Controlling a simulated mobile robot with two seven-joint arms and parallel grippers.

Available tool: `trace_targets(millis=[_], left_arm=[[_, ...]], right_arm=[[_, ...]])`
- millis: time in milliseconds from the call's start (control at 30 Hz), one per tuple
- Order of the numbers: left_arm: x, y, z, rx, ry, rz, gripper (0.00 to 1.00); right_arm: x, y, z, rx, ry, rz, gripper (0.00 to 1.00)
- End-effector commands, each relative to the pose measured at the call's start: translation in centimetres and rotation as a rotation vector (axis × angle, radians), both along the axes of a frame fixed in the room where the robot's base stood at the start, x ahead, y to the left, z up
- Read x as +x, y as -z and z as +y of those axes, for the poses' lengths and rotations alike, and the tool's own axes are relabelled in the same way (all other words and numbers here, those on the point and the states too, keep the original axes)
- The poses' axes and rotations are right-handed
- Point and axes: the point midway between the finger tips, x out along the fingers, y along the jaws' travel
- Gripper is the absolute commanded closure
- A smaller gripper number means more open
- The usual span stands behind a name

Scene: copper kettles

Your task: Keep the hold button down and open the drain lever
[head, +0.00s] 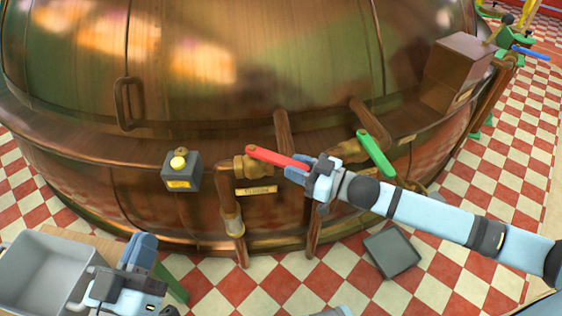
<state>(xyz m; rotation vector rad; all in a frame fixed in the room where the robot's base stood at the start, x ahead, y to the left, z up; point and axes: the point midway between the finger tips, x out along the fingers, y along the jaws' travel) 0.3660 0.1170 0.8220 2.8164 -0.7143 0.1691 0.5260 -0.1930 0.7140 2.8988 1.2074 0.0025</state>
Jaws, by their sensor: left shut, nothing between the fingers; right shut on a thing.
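A yellow hold button (179,163) sits on a grey box (182,178) at the front of the copper kettle. A red lever (270,155) is on a brass valve with a label plate (256,190) below it, too small to read. A green lever (376,152) is on another valve to its right. I cannot tell from the labels which is the drain lever. My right gripper (297,172) is shut on the right end of the red lever. My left gripper (143,243) is shut and empty, below and left of the button and apart from it.
The big copper kettle (230,70) fills the back. A grey bin (45,270) stands at the lower left. A dark square tray (391,251) lies on the checkered floor below the green lever. Copper pipes run down beside the valves.

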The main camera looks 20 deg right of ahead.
Motion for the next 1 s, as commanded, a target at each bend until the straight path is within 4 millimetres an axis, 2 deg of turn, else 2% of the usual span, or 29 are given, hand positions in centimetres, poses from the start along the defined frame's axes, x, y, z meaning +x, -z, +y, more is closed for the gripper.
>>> trace_targets(millis=[100,467,500,600,1000], left_arm=[[-0.1,-0.7,0.1,-0.006,-0.007,-0.018,1.00],[-0.1,-0.7,0.1,-0.008,-0.010,-0.023,1.00],[-0.1,-0.7,0.1,-0.008,-0.010,-0.023,1.00],[-0.1,-0.7,0.1,-0.008,-0.010,-0.023,1.00],[0.0,-0.9,0.1,-0.002,-0.010,-0.019,1.00]], right_arm=[[0.3,-0.2,-0.3,0.002,-0.037,0.001,1.00],[0.3,0.0,-0.4,0.006,-0.048,0.001,1.00],[0.3,0.0,-0.4,0.006,-0.048,0.001,0.63],[0.3,0.0,-0.4,0.005,-0.047,0.001,0.45],[-0.3,-0.1,-1.1,0.003,-0.045,0.002,0.45]])
